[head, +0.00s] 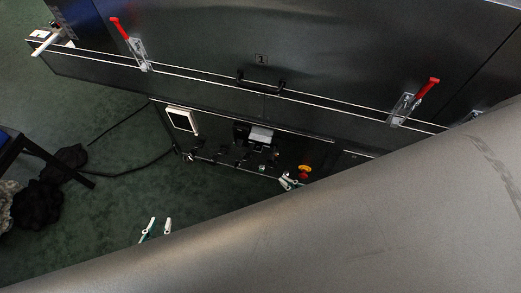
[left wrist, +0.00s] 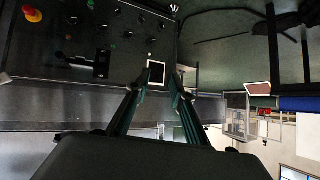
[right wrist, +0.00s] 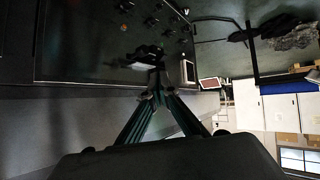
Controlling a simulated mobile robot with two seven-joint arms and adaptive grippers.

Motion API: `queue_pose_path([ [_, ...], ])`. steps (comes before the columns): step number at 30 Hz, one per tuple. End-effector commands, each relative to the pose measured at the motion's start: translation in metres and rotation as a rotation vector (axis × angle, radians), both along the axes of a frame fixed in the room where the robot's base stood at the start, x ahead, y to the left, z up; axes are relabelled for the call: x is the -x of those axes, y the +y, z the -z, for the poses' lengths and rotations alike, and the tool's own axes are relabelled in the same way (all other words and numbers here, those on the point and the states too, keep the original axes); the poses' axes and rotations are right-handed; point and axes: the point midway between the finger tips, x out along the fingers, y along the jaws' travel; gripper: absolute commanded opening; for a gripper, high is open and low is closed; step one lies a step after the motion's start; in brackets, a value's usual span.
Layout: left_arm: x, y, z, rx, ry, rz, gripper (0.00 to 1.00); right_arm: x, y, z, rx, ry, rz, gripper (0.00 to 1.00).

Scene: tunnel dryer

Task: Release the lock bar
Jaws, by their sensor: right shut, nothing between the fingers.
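The dark dryer front (head: 190,50) fills the top of the head view. Two toggle clamps with red handles sit on it, one at left (head: 138,47) and one at right (head: 405,105). A long pale-edged rail runs between them; I cannot tell which part is the lock bar. A white handle (head: 43,45) juts out at the far left end. My left gripper (head: 155,229) is open and empty, over the floor and apart from the dryer. My right gripper (head: 288,183) is shut and empty, in front of the lower control panel.
The control panel has a white-framed display (head: 182,120) and a red emergency stop (head: 304,172). A black handle (head: 261,81) is mid-front. A dark table (head: 45,155) and cables are at left. A large grey surface hides the head view's lower right and both arms.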

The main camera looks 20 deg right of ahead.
Motion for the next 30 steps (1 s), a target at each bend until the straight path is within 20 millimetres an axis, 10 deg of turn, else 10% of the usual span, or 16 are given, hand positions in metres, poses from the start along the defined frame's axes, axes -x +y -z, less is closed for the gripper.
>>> queue_pose_path([
  [11, 0.002, -0.002, 0.000, 0.003, 0.003, 0.000, 0.23, 0.000, -0.002, 0.002, 0.006, 0.006, -0.007, 0.00],
  [24, -0.006, 0.006, -0.041, -0.009, -0.010, -0.009, 0.23, -0.096, 0.095, -0.068, -0.077, 0.082, -0.336, 0.00],
  [30, -0.006, 0.015, -0.058, -0.022, -0.005, -0.023, 0.23, -0.118, 0.094, -0.089, 0.019, 0.222, -0.504, 0.00],
])
